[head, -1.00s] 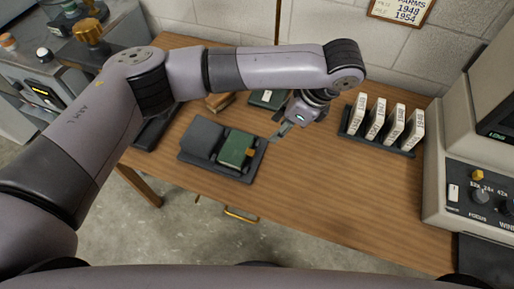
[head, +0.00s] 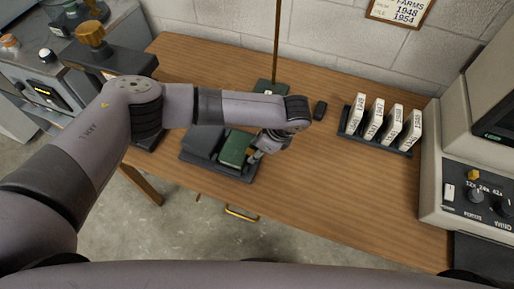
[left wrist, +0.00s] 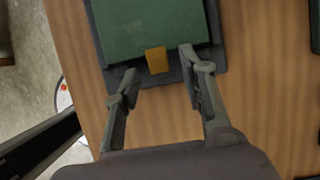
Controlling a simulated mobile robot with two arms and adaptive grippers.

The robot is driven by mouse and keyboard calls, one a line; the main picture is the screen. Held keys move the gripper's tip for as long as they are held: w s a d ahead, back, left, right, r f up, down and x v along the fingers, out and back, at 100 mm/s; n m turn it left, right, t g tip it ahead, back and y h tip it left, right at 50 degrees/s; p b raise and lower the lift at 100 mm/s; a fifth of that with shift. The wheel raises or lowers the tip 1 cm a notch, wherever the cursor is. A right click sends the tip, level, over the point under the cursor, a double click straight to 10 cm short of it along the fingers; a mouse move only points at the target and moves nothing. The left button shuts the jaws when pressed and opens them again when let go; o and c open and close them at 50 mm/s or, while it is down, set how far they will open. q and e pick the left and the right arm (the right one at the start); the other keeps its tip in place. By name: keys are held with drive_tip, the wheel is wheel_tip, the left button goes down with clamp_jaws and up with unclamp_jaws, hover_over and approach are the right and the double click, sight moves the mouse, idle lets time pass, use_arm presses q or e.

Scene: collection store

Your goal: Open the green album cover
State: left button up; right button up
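The green album (head: 234,149) lies closed in a dark grey cradle (head: 195,163) on the wooden desk. In the left wrist view the green cover (left wrist: 155,28) fills the top, with an orange-yellow tab (left wrist: 157,60) sticking out from its near edge. My left gripper (head: 254,154) is at the album's right edge in the head view. In the left wrist view its two fingers (left wrist: 160,82) are spread apart, with the tab between and just ahead of them, touching neither finger. The right gripper is in neither view.
A dark rack (head: 376,143) of several labelled white boxes stands right of the album, beside a beige film reader (head: 470,160). A green block with a rod (head: 271,88) and a small black object (head: 320,109) are behind my arm. The desk's front middle is clear.

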use_arm(q)
clamp_jaws()
idle(0.4)
idle(0.4)
